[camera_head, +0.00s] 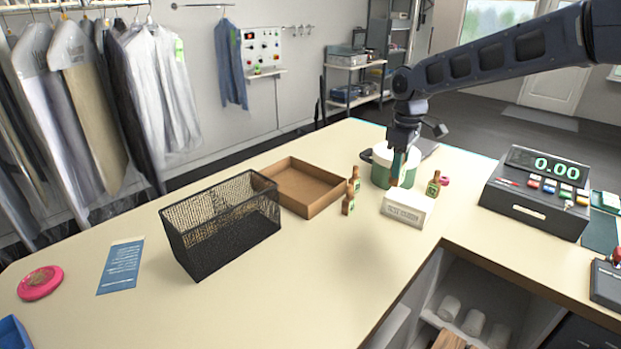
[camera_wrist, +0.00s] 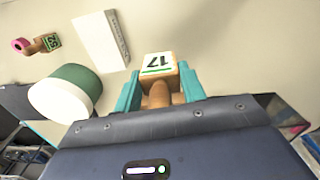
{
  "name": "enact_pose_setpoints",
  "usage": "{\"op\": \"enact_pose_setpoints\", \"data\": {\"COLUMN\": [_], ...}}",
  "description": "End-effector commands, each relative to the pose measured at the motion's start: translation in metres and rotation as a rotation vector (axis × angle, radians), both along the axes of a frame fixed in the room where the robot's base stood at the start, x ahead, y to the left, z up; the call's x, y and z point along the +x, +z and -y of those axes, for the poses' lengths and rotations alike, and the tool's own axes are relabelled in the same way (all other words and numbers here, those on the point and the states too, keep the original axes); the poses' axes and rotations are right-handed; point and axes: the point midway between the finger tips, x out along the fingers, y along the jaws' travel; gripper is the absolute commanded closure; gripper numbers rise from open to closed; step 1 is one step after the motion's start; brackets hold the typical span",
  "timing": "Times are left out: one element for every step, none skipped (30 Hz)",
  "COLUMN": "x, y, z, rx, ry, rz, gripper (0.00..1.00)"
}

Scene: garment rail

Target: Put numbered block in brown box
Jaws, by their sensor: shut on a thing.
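My gripper (camera_head: 398,172) is over the counter beside the green and white pot. In the wrist view its teal fingers (camera_wrist: 160,76) are shut on a wooden block numbered 17 (camera_wrist: 158,64), one finger on each side of it. In the head view the held block is mostly hidden by the fingers. The brown box (camera_head: 302,188) is open and looks empty, on the counter left of my gripper. Two other wooden blocks (camera_head: 354,180) (camera_head: 347,203) stand between box and gripper. A block marked 52 (camera_wrist: 52,41) stands right of the gripper in the head view (camera_head: 433,186).
The pot (camera_head: 380,172) stands close behind my gripper, and a white sign (camera_head: 407,206) stands in front. A black wire basket (camera_head: 222,225) is left of the brown box. A cash register (camera_head: 535,190) is at the right. The front middle of the counter is clear.

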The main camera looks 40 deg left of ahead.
Motion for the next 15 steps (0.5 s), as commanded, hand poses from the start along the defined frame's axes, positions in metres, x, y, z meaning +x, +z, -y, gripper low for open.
{"op": "enact_pose_setpoints", "data": {"x": [0.003, 0.004, 0.007, 0.009, 0.01, 0.012, 0.013, 0.015, 0.016, 0.018, 0.018, 0.019, 0.02, 0.021, 0.022], "y": [0.002, 0.003, 0.005, 0.007, 0.008, 0.01, 0.011, 0.012, 0.014, 0.014, 0.016, 0.016, 0.017, 0.017, 0.018], "z": [-0.016, -0.025, -0.037, -0.046, -0.055, -0.067, -0.076, -0.085, -0.096, -0.105, -0.113, -0.124, -0.132, -0.14, -0.151], "rx": [0.002, 0.002, 0.003, 0.003, 0.003, 0.002, 0.003, 0.003, 0.004, 0.004, 0.004, 0.005, 0.005, 0.004, 0.005], "ry": [0.002, 0.001, -0.001, -0.002, -0.002, -0.003, -0.003, -0.005, -0.007, -0.009, -0.01, -0.011, -0.012, -0.013, -0.016], "rz": [-0.001, -0.001, -0.002, -0.002, -0.003, -0.004, -0.005, -0.006, -0.006, -0.006, -0.007, -0.007, -0.007, -0.008, -0.008], "gripper": [0.89, 0.89, 0.89, 0.89, 0.89, 0.89, 0.89, 0.89, 0.89, 0.89, 0.89, 0.89, 0.89, 0.89, 0.89]}}
